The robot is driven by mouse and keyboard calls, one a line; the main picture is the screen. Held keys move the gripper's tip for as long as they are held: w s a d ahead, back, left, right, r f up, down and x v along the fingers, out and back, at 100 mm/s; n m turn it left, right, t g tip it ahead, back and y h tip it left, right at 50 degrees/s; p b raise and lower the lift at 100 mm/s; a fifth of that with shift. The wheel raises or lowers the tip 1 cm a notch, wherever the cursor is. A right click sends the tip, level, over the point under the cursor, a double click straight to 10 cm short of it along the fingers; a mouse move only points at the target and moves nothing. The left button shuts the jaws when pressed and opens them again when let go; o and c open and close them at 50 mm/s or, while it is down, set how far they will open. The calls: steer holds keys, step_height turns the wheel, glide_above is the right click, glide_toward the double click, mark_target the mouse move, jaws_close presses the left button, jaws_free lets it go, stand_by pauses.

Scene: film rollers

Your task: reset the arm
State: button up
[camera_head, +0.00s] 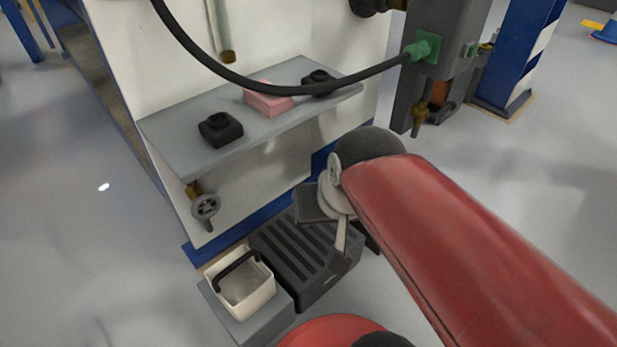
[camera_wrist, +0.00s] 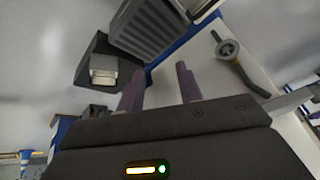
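My red arm reaches in from the lower right in the head view, with its dark wrist in front of the machine's lower part. My gripper shows in the wrist view (camera_wrist: 160,88), with its two purple-grey fingers apart and nothing between them. In the head view the fingers are mostly hidden behind my wrist.
A grey shelf (camera_head: 180,160) holds two black fittings (camera_head: 220,129) and a pink block (camera_head: 267,98). Below are a valve wheel (camera_head: 205,206), a ribbed dark crate (camera_head: 300,262) and a white bucket (camera_head: 242,290). A black hose (camera_head: 290,90) hangs across. Open floor lies left.

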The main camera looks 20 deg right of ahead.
steer(key=shift+s+d+r+n+t+h, duration=0.2)
steer(key=shift+s+r+n+t+h, duration=0.25)
steer(key=shift+n, duration=0.65)
steer(key=shift+s+r, duration=0.1)
step_height(320, 180, up, 9)
steer(key=p, duration=0.9)
